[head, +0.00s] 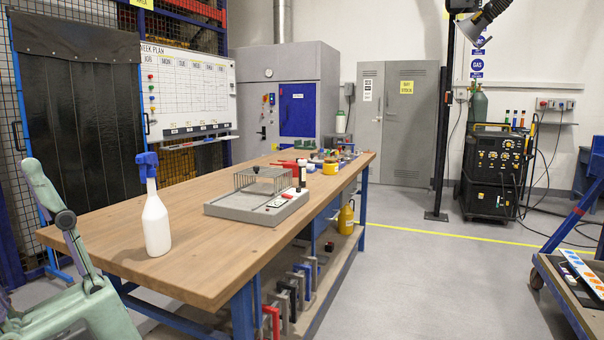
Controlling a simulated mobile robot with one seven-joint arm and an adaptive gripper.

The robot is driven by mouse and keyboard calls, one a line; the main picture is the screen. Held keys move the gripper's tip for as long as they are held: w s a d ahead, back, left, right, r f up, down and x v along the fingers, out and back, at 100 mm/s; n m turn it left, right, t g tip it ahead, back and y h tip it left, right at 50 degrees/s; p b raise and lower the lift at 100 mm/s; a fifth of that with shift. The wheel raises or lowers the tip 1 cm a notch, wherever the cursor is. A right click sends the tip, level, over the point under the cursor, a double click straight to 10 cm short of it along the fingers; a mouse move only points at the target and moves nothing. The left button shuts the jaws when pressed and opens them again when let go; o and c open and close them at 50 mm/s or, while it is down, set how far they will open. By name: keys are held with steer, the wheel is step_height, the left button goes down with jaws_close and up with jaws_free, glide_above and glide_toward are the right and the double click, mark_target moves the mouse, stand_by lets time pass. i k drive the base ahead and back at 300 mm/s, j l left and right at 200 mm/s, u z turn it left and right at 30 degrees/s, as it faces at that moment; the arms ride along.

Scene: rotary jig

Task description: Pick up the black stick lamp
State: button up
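I cannot clearly make out a black stick lamp. A small upright stick-like item with a dark top and white lower part (302,175) stands at the right rear of the grey jig box; it is too small to tell whether it is the lamp. The grey jig box (232,212) lies on the workbench and carries a wire cage (262,180). My gripper is not in view.
The wooden workbench (125,258) holds a white spray bottle (157,222) with a blue head at its near left. Red items (287,163) and small clutter (330,166) lie towards its far end. Grey floor (420,270) is open on the right.

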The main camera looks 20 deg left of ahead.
mark_target(301, 164)
steer(key=i+l+u, duration=0.1)
steer(key=i, duration=0.4)
steer(key=i+l+u, duration=0.1)
steer(key=i, duration=0.4)
steer(key=i+l+u, duration=0.15)
steer(key=i, duration=0.35)
steer(key=i+l+u, duration=0.1)
steer(key=i, duration=0.4)
steer(key=i+l+u, duration=0.1)
steer(key=i+l, duration=0.25)
steer(key=i+u, duration=0.1)
steer(key=i, duration=0.6)
steer(key=i+l+u, duration=0.1)
steer(key=i, duration=0.6)
